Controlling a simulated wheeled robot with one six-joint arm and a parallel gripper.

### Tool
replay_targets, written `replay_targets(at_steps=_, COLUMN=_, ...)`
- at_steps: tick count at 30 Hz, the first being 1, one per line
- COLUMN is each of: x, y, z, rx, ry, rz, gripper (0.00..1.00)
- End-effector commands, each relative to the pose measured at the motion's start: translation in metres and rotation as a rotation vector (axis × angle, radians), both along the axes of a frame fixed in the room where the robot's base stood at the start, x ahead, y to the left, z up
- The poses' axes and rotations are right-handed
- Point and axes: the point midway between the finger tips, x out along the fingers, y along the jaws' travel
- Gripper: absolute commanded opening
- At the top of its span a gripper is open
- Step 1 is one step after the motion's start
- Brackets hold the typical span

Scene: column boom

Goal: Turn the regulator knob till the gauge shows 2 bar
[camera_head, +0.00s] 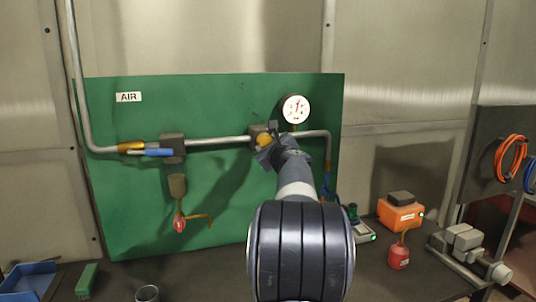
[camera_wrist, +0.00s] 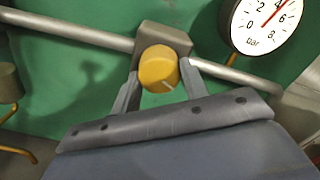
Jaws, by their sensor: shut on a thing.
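The yellow regulator knob (camera_wrist: 158,68) sits on the front of a grey regulator block (camera_wrist: 165,36) in the pipe. A pale mark shows low on its face, a little right of middle. My gripper (camera_wrist: 160,78) is shut on the knob, one finger on each side. In the head view the knob (camera_head: 264,140) is partly hidden by my gripper (camera_head: 268,146). The round white gauge (camera_head: 295,109) stands above right of the regulator. In the wrist view the gauge (camera_wrist: 262,24) is cut off by the top edge; its red needle points between 4 and 6 bar.
The pipe (camera_head: 217,141) runs across a green panel (camera_head: 120,200) marked AIR. A blue-handled valve (camera_head: 158,152) is at left, with a hanging fitting (camera_head: 178,186) below. On the bench are an orange box (camera_head: 398,215), a red oil can (camera_head: 398,258) and a blue bin (camera_head: 28,282).

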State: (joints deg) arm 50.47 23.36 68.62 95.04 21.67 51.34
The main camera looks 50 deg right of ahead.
Motion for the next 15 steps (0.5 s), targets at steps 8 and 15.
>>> replay_targets(at_steps=8, x=-0.0003, y=-0.0004, z=-0.0033, rx=-0.231, ry=0.126, rz=0.000, gripper=0.19)
replay_targets(at_steps=15, x=-0.0004, y=-0.0005, z=-0.0031, rx=-0.430, ry=0.236, rz=0.000, gripper=0.19)
